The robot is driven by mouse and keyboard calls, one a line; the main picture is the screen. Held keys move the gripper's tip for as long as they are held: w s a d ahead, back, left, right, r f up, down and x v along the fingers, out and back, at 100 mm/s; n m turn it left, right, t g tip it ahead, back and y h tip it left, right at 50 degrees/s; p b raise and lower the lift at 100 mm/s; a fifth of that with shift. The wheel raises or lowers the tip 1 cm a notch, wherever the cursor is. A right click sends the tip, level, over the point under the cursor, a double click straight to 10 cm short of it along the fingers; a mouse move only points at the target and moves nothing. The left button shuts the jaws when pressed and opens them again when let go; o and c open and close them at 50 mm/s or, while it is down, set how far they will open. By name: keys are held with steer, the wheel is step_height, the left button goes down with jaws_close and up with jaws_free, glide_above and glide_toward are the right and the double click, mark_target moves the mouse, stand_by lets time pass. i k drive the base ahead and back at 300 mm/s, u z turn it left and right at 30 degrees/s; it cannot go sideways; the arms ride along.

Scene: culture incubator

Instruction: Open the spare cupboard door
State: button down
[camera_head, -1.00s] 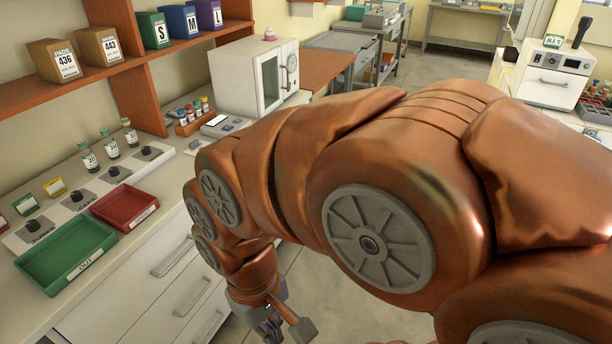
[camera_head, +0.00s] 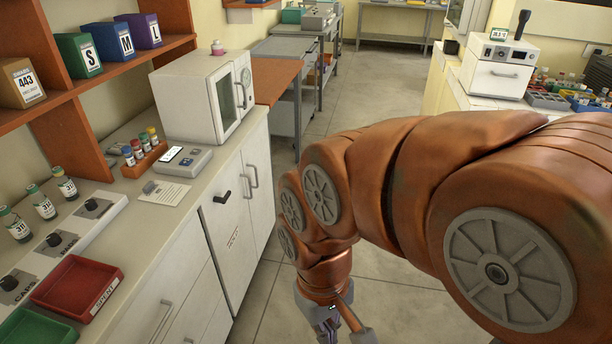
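A white cupboard door (camera_head: 228,225) with a dark handle (camera_head: 223,197) and a small label stands under the counter. The label is too small to read, so I cannot confirm it is the spare one. The door looks closed. Beside it, farther back, are white cupboard fronts (camera_head: 261,191) with grey upright handles. My gripper (camera_head: 329,325) hangs low over the floor, to the right of the cupboards and apart from them. Its lower end is cut off by the picture's bottom edge, and its opening is not clear.
The counter holds a red tray (camera_head: 78,288), a green tray (camera_head: 38,329), several vials, a vial rack (camera_head: 145,160) and a white incubator (camera_head: 204,98). The floor (camera_head: 270,300) between cupboards and arm is clear. A white device (camera_head: 497,70) stands at the back right.

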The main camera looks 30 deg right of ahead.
mark_target(255, 154)
steer(key=z, duration=0.3)
steer(key=i, duration=0.55)
steer(key=u, duration=0.35)
steer(key=k, duration=1.2)
steer(key=z, duration=0.5)
steer(key=i, duration=1.25)
steer(key=u, duration=0.55)
steer(key=i, duration=0.45)
steer(key=u, duration=0.4)
